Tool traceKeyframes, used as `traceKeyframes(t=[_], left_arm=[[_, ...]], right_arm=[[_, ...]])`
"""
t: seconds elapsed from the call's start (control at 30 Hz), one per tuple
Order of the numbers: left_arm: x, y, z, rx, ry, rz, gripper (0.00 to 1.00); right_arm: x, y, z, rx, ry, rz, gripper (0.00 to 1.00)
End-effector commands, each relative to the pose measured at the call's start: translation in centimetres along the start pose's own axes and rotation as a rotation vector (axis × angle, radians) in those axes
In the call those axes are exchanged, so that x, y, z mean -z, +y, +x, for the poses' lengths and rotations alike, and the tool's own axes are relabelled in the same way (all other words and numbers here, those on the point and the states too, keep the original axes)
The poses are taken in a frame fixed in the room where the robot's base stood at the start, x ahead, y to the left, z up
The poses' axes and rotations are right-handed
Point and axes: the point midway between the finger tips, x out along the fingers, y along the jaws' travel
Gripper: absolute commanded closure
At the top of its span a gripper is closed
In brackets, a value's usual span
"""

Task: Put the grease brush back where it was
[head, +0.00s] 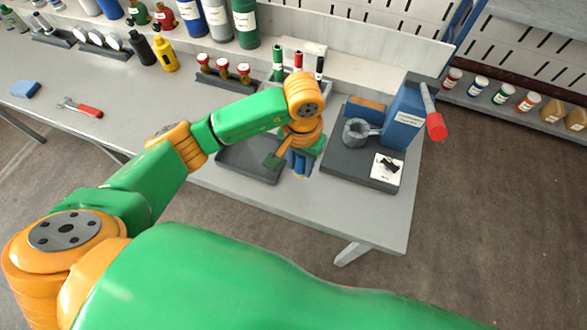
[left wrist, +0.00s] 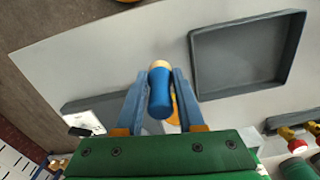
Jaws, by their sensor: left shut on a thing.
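My left gripper (head: 299,170) is over the front of the grey workbench, between the dark tray and the dark base board. In the left wrist view the left gripper (left wrist: 160,100) has its two blue-grey fingers shut on a blue cylindrical handle with a tan end, which looks like the grease brush (left wrist: 160,94). Its bristles cannot be made out. The dark base board (head: 340,170) right of the gripper carries a blue box (head: 403,118), a grey ring-shaped part (head: 356,131) and a white picture card (head: 388,168). My right gripper is not in view.
The shallow dark tray (head: 235,165) looks empty; it also shows in the left wrist view (left wrist: 197,65). A red-ended lever (head: 436,126) sticks out beside the blue box. Markers and red-capped parts (head: 222,67) stand behind. A red-handled tool (head: 88,111) lies far left.

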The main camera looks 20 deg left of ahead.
Motion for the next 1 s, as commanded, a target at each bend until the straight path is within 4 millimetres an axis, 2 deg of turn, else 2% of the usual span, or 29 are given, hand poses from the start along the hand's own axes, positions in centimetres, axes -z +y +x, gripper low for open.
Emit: traceKeyframes(t=[0.17, 0.3, 0.67, 0.7, 0.73, 1.0], left_arm=[[-1.3, -1.2, 2.1, -0.001, -0.005, -0.001, 1.00], [-1.3, -1.1, 4.6, -0.003, -0.002, 0.001, 1.00], [-1.1, -1.1, 5.4, -0.001, 0.003, 0.004, 1.00], [-1.1, -1.1, 5.4, -0.001, 0.002, 0.004, 0.60], [-1.1, -1.1, 5.3, -0.001, 0.002, 0.004, 0.52], [-1.1, -1.1, 5.3, -0.002, 0.002, 0.003, 0.50]], right_arm=[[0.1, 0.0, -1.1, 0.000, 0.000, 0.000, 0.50], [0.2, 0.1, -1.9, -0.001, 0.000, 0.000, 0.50], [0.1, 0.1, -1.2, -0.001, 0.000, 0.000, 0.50], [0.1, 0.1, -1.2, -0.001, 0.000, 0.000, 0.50], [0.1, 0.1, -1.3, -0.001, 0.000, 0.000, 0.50], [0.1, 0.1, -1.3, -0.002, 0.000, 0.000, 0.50]])
